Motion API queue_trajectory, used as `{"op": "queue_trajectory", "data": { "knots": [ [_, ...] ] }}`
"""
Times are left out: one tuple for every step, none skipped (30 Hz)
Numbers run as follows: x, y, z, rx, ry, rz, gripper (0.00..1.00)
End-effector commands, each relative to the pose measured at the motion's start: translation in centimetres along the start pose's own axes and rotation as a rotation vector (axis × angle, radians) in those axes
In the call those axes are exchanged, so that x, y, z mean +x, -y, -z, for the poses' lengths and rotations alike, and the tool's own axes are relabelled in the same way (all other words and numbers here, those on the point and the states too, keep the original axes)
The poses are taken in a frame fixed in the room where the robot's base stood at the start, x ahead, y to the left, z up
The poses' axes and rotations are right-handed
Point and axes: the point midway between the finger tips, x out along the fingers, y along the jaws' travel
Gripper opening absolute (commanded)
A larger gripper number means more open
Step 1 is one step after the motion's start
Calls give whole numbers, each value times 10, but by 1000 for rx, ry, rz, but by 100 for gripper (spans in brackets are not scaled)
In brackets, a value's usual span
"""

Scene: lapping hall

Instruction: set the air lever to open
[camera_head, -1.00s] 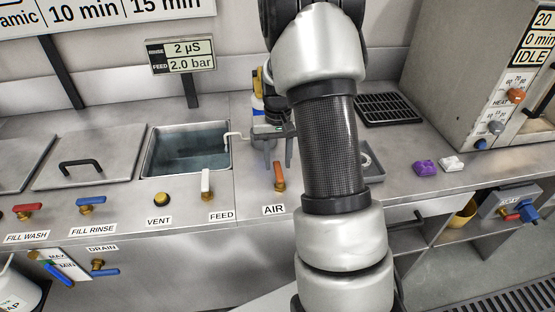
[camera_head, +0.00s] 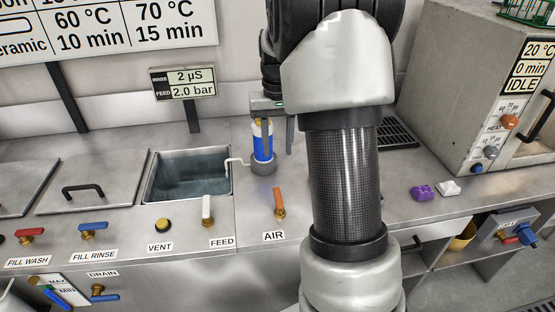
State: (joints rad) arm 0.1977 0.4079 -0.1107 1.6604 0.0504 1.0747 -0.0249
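The air lever (camera_head: 278,202) has an orange handle on a brass base and stands on the counter front just above the AIR label (camera_head: 274,236). Its handle points up and back, leaning slightly left. My gripper (camera_head: 278,145) is behind and above the lever, apart from it. Its two fingers point down with a gap between them, and I see nothing held. The left finger overlaps the blue and white cartridge (camera_head: 257,139) in the picture; I cannot tell whether they touch. My arm hides part of the counter to the right.
The white FEED lever (camera_head: 207,209) stands to the left, with the VENT knob (camera_head: 162,225) beyond it. An open sink (camera_head: 148,185) lies behind them. A purple block (camera_head: 422,193) and a white block (camera_head: 449,188) lie on the right counter.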

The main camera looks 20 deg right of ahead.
Motion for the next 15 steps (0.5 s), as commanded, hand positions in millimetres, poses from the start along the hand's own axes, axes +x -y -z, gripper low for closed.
{"op": "queue_trajectory", "data": {
  "knots": [
    [-8, 0, 0, 0, -1, 0, 36],
    [-11, 0, 0, 0, -1, 0, 36],
    [-15, 0, 0, 0, -1, 0, 36],
    [-17, 0, 0, 0, -1, 0, 36],
    [-19, 0, 0, 0, 0, 0, 36],
    [-21, 0, 0, 0, 0, 0, 36],
    [-22, 0, 0, 0, 0, 0, 36],
    [-22, 0, 0, 0, 0, 0, 36],
    [-22, 0, 0, 0, 0, 0, 36],
    [-22, 0, 0, 0, 0, 0, 36],
    [-22, 0, 0, 0, 0, 0, 36],
    [-22, 0, 0, 0, 1, 0, 36],
    [-22, 0, 0, 0, 1, 0, 36],
    [-22, 0, 0, 0, 1, 0, 36],
    [-22, 0, 0, 0, 1, 0, 36]
  ]
}}
